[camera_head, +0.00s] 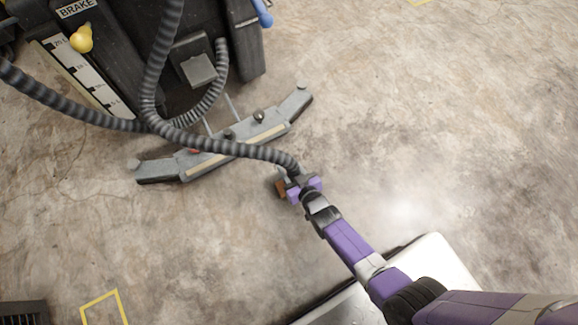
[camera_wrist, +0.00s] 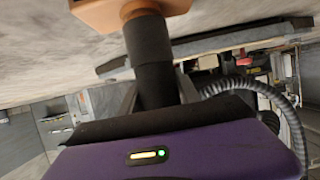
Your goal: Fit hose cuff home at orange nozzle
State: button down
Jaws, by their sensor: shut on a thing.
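My gripper (camera_head: 297,188) is low over the floor, at the end of the grey ribbed hose (camera_head: 235,150). In the wrist view my gripper (camera_wrist: 155,95) has its fingers on both sides of the black hose cuff (camera_wrist: 150,55) and is shut on it. The far end of the cuff meets an orange block (camera_wrist: 100,13), taken as the orange nozzle and cut off by the top edge. It also shows as a small orange patch (camera_head: 281,187) beside the gripper in the head view. How deep the cuff sits there cannot be told.
A dark floor machine (camera_head: 245,60) stands at the upper left, with a yellow knob (camera_head: 81,39). Its grey squeegee bar (camera_head: 240,140) lies between the machine and my gripper. A yellow floor marking (camera_head: 101,296) is at the lower left. The concrete floor at right is clear.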

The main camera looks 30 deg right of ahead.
aim_at(293, 176)
jog(key=shift+f, duration=0.3)
jog(key=c, duration=0.8)
grip_release()
jog(key=p+v, duration=0.4)
jog(key=v, duration=0.4)
jog(key=shift+p, duration=0.35)
